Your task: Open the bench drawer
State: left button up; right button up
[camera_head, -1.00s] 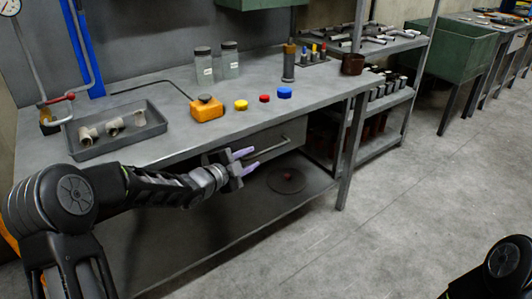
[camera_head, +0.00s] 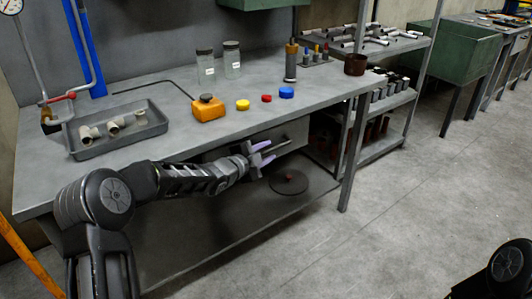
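The bench drawer (camera_head: 296,131) is a grey front under the bench top, partly hidden behind my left arm. It looks shut. Its bar handle (camera_head: 283,149) shows just right of my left gripper's fingertips. My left gripper (camera_head: 271,151) has two pale purple fingers spread apart, pointing right. The handle's left part lies at or between the fingertips; I cannot tell whether they touch it. My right gripper is out of view; only a dark part of my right arm shows at the bottom right.
The grey bench top (camera_head: 190,145) carries a tray of pipe fittings (camera_head: 118,145), an orange box (camera_head: 208,107), coloured caps and glass jars. A round disc (camera_head: 288,183) lies on the lower shelf. Shelving (camera_head: 385,105) stands right of the bench. The floor in front is clear.

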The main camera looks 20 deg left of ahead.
pick_arm(q)
grip_shut()
dwell(1.4)
